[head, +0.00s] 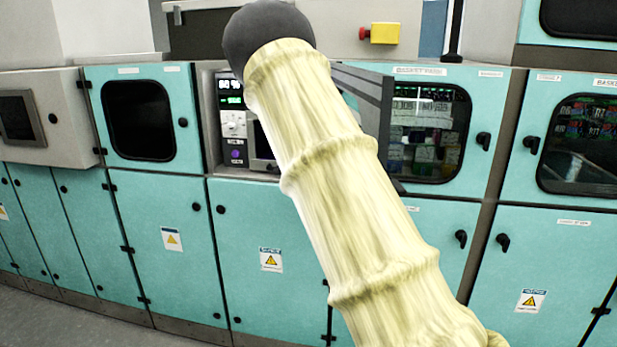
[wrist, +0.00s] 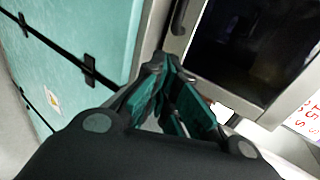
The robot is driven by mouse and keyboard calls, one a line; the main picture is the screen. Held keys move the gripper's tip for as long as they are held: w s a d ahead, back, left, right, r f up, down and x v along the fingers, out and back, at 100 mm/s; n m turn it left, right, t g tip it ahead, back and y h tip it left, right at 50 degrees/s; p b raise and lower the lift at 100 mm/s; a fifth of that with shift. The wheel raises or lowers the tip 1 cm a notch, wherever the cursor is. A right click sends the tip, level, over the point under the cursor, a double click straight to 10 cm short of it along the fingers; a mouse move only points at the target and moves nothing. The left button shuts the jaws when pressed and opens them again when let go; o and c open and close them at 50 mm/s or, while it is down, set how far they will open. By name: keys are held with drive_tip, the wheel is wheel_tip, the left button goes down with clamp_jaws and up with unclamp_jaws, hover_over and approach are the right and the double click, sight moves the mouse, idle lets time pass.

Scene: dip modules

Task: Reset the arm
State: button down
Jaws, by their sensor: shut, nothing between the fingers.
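My arm (head: 345,190) rises across the middle of the head view in a pale ribbed cover, ending in a dark round joint at the top. My gripper is hidden in the head view. In the wrist view my gripper (wrist: 168,64) is shut and empty, its dark fingers with green pads drawn together at the tips. It points toward a grey-framed dark window (wrist: 255,50) and a teal panel. I cannot tell whether the fingertips touch anything.
Teal cabinets (head: 150,215) line the wall. An open dark door panel (head: 365,95) stands behind my arm, beside a bay with a control module (head: 233,125). A red button on a yellow box (head: 382,33) sits above. Some grey floor (head: 60,325) shows at lower left.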

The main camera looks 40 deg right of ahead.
drive_tip(key=v, duration=0.2)
drive_tip(key=shift+s+a+r, duration=0.1)
drive_tip(key=shift+a+r, duration=0.1)
drive_tip(key=shift+a, duration=0.15)
drive_tip(key=shift+a, duration=0.1)
